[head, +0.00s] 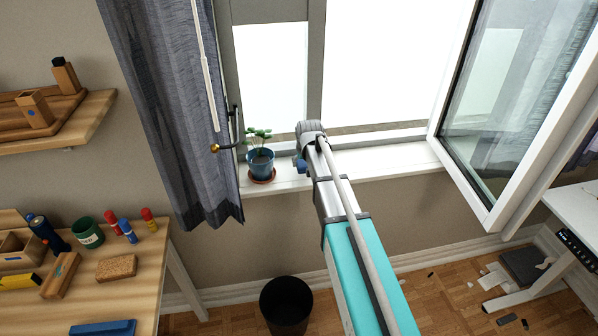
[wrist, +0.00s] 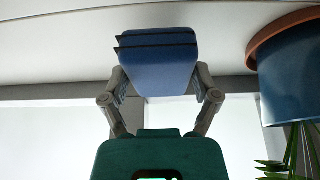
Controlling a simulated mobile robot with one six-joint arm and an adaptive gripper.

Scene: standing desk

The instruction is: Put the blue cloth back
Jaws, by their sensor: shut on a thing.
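The blue cloth (wrist: 158,68) looks like a compact folded block with two dark bands near one end. My gripper (wrist: 158,88) is shut on it, one finger at each side, in the wrist view. In the head view a small blue part of the cloth (head: 301,166) shows beside the end of my arm, at the window sill (head: 400,160). The arm hides most of my gripper there. The cloth is close to the white sill; I cannot tell if it touches.
A potted plant in a blue pot (head: 261,163) stands on the sill just left of my gripper. The window sash (head: 500,110) is open at right. A curtain (head: 180,110) hangs left. A wooden desk (head: 150,270) at lower left holds several items, including a flat blue thing (head: 103,328).

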